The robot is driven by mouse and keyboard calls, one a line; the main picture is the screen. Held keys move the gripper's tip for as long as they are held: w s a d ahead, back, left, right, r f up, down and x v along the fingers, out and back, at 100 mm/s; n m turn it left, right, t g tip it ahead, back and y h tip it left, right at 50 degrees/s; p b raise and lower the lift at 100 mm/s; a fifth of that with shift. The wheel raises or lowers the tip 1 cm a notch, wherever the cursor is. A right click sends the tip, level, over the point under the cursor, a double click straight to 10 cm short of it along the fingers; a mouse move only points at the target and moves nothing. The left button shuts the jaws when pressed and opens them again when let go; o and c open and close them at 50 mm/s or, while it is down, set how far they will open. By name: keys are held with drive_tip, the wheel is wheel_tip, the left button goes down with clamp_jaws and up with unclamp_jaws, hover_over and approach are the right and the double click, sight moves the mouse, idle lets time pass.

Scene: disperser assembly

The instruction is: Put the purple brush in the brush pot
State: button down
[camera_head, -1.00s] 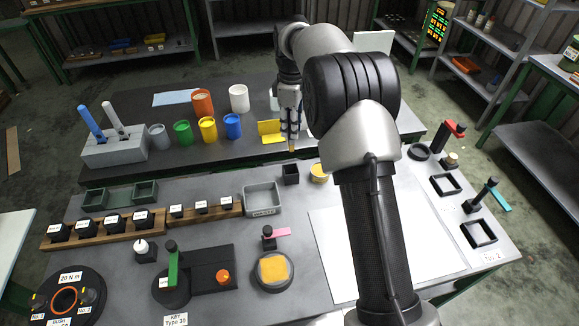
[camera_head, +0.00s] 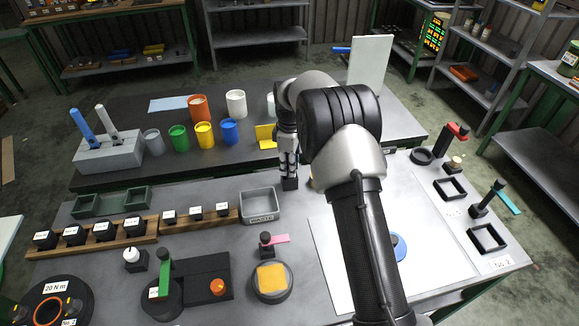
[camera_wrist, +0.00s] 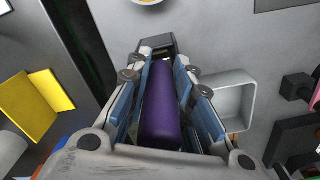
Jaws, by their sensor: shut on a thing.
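My gripper (camera_head: 289,170) points down at the middle of the bench, directly over a small black square pot (camera_head: 290,184), which looks like the brush pot. In the wrist view, the gripper (camera_wrist: 160,72) is shut on the purple brush (camera_wrist: 161,110), a thick purple cylinder lying between the two blue-padded fingers. The black pot (camera_wrist: 157,43) shows just beyond the fingertips, in line with the brush. The brush's lower end is hidden, so I cannot tell whether it is inside the pot. In the head view the fingers hide the brush.
A grey waste bin (camera_head: 260,206) stands close left of the pot. A yellow folded card (camera_head: 266,136) and several coloured cups, such as the blue cup (camera_head: 230,131), stand on the raised back shelf. A white sheet (camera_head: 335,260) covers the front right bench.

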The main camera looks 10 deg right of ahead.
drive_tip(key=shift+r, duration=0.1)
drive_tip(key=c, duration=1.4)
unclamp_jaws()
